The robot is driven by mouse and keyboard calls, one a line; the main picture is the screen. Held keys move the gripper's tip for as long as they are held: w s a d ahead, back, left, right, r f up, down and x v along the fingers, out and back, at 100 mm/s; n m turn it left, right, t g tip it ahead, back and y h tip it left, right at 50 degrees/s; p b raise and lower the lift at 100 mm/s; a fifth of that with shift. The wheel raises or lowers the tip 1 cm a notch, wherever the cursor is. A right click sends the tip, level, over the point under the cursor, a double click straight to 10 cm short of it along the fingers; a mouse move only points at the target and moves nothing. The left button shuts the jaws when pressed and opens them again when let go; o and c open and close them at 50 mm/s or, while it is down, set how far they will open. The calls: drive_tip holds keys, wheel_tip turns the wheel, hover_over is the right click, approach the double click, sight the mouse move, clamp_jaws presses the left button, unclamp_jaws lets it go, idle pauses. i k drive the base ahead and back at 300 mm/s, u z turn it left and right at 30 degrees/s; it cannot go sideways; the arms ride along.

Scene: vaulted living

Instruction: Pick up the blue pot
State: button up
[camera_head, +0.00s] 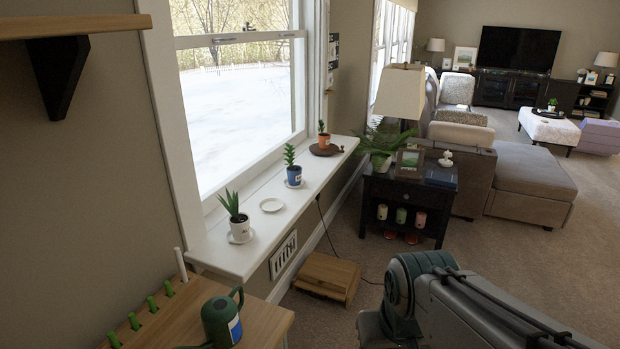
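The blue pot (294,173) stands upright on a small white saucer (294,184) on the white window sill (215,251). A green plant (290,155) grows out of it. It is between an empty white saucer (271,205) nearer me and an orange pot (324,141) farther along the sill. My arm shows at the lower right, on the room side and well apart from the blue pot. My gripper is not in view.
A wooden bench (177,318) with a green watering can (222,319) is at the lower left. A wooden box (327,277) lies on the carpet below the sill. A black side table (405,193) with a lamp stands beyond. Open carpet lies to the right.

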sight(293, 172)
drive_tip(key=z, duration=0.35)
drive_tip(key=k, duration=0.45)
drive_tip(key=z, duration=0.65)
drive_tip(key=i, duration=2.9)
drive_tip(key=u, duration=1.5)
drive_tip(key=i, duration=0.85)
drive_tip(key=u, duration=1.1)
drive_tip(key=i, duration=0.25)
drive_tip(key=u, duration=0.1)
